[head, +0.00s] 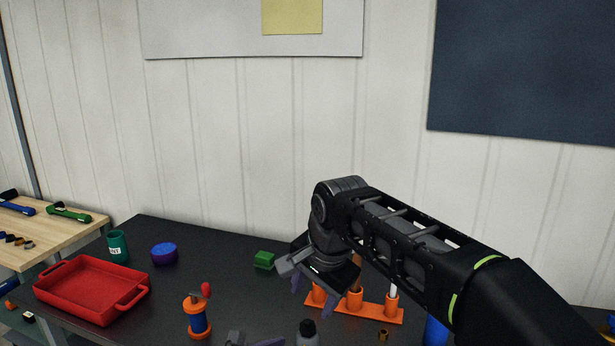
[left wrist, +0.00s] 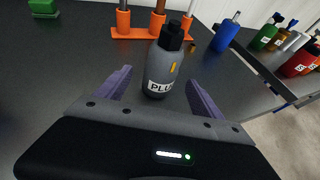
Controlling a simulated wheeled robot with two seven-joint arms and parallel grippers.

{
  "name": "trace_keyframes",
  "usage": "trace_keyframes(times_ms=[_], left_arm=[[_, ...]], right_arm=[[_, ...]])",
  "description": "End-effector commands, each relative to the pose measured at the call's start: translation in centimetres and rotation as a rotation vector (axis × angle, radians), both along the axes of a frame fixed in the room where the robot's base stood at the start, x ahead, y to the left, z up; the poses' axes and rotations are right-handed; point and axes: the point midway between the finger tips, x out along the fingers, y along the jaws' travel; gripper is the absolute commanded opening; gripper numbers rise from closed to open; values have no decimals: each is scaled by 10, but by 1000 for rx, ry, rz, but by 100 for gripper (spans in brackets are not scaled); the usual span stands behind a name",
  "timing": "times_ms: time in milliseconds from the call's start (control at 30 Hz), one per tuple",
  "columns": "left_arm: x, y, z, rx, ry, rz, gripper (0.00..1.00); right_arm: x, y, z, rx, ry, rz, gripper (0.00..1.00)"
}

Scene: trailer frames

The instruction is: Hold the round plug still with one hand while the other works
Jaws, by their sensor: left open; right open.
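A grey round bottle with a black cap (head: 307,336) stands upright at the bottom edge of the head view. In the left wrist view the bottle (left wrist: 160,72) has a white label with letters starting "PLU"; the rest is turned out of sight. My left gripper (left wrist: 158,80) is open, with one purple finger on each side of the bottle and gaps showing. In the head view only a small part of it shows at the bottom edge. My right gripper (head: 312,292) is open and empty, above the table by the orange rack. Whether the bottle is the plug I cannot tell.
An orange rack (head: 345,306) with upright tools stands behind the bottle. A blue cylinder (left wrist: 227,36) is to its right. A green block (head: 264,260), an orange-and-blue spool (head: 198,318), a blue round piece (head: 164,254), a green cup (head: 117,246) and a red tray (head: 62,304) lie leftward.

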Motion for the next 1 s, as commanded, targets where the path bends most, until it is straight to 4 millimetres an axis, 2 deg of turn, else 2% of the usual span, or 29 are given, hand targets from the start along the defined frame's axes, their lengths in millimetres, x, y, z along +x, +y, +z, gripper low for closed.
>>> trace_keyframes(times_ms=[100,400,1000], left_arm=[[-15,16,7,1,2,6,77],[-41,37,22,1,2,1,77],[-46,40,24,1,1,0,77]], right_arm=[[0,0,0,0,0,0,56],[0,0,0,0,0,0,56],[0,0,0,0,0,0,56]])
